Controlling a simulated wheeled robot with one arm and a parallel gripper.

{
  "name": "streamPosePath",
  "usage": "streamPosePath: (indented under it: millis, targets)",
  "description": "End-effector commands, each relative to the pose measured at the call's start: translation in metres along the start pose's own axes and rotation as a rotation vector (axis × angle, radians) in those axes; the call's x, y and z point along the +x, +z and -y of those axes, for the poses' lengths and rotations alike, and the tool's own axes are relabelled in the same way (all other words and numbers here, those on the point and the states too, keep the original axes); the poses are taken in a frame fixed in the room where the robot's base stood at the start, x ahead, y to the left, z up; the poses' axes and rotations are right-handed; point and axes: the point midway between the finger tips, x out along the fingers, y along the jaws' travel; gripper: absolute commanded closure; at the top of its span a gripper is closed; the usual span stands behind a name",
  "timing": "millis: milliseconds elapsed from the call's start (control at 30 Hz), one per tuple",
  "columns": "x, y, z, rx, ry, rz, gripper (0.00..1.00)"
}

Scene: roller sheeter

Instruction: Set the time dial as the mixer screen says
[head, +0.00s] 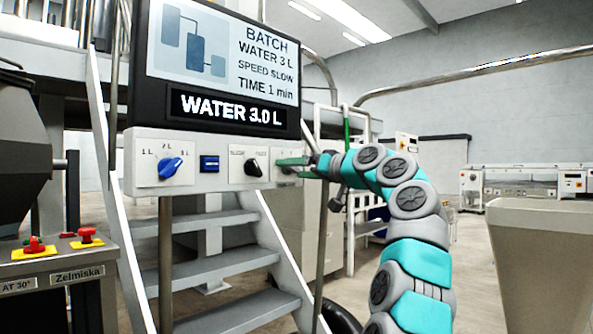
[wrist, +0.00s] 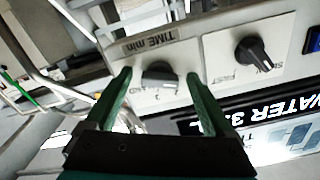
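The mixer screen (head: 222,52) reads BATCH, WATER 3 L, SPEED SLOW, TIME 1 min. The wrist view shows the panel upside down. My gripper (head: 290,161) is at the right end of the panel, with its green fingers open. In the wrist view one finger stands on each side of the time dial, with gaps between. The dial is mostly hidden by my gripper in the head view. Its exact setting is unclear.
Left of it are the black speed dial (head: 255,167), a blue button (head: 209,163) and the blue water dial (head: 171,168), which points towards 3 L. A black readout (head: 232,109) says WATER 3.0 L. Metal stairs (head: 215,255) stand below the panel.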

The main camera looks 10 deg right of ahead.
Motion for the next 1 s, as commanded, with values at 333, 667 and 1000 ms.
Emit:
streamPosePath:
  millis: [333, 667, 1000]
  targets:
    - [-0.006, 0.001, 0.0, 0.0, -0.001, -0.001, 0.12]
    - [-0.054, 0.0, 0.001, -0.002, -0.002, -0.005, 0.12]
    - [-0.078, 0.0, 0.0, 0.001, 0.0, 0.0, 0.12]
